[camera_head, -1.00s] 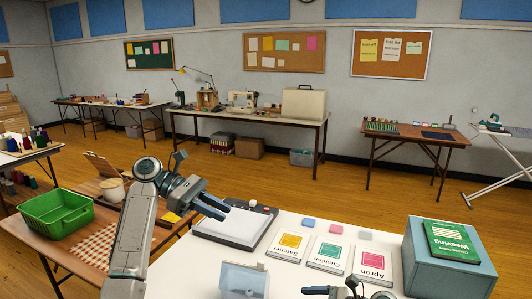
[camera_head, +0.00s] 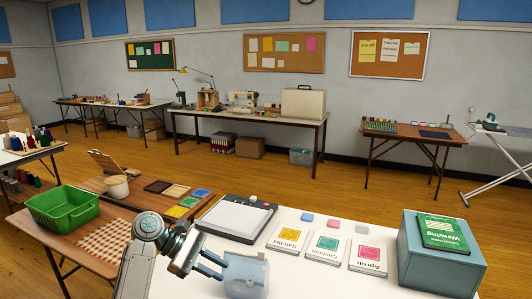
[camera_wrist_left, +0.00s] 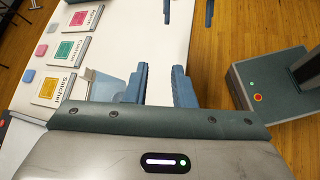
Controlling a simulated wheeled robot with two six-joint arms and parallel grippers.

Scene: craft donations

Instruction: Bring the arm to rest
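My left gripper (camera_head: 222,267) is over the near white table in the head view. Its fingers are apart, and in the left wrist view (camera_wrist_left: 160,75) the gap between them is empty. A translucent blue bin (camera_head: 247,276) is close beside the fingertips; it also shows behind one finger in the left wrist view (camera_wrist_left: 103,86). I cannot tell whether they touch. My right gripper is out of the head view. Two blue fingers at the top of the left wrist view look like my right gripper (camera_wrist_left: 188,14), spread apart; the rest of it is cut off.
The white table (camera_head: 320,283) holds a grey flat device (camera_head: 238,218), Satchel (camera_head: 289,236), Cushion (camera_head: 325,243) and Apron (camera_head: 369,252) cards, and a blue-grey box (camera_head: 436,268) with a green Weaving book (camera_head: 442,233) on top. A green basket (camera_head: 62,212) stands left.

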